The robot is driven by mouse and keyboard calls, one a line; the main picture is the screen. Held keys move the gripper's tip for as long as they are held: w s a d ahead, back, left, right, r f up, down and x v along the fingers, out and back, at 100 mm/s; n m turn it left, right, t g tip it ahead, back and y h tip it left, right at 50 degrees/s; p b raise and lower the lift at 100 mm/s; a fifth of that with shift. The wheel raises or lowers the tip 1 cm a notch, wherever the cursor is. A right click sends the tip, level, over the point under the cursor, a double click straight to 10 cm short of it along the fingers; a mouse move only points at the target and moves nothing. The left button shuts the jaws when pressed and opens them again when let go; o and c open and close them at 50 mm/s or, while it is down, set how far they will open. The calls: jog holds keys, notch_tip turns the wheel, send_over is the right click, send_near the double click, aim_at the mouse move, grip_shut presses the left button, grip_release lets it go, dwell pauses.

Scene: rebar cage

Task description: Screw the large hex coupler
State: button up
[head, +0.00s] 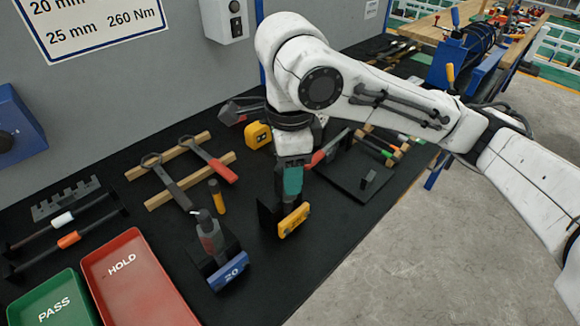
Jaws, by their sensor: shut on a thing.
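My gripper (292,172) points straight down over the stand with the yellow label (294,220) near the middle of the bench. It is shut on the large hex coupler (291,196), which stands upright at this stand. A teal part shows at the grip, and the fingers hide much of the coupler. I cannot see its threads or how far it is on. A second stand with a blue label "20" (229,271) is to the left and nearer. It holds an upright grey and reddish piece (210,236), apart from my gripper.
Two wrenches (168,184) lie across wooden strips (190,180) behind left. A red HOLD tray (148,290) and green PASS tray (62,300) are front left. A yellow tape measure (257,135) is behind my gripper.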

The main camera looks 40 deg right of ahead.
jog(key=shift+c, duration=0.9)
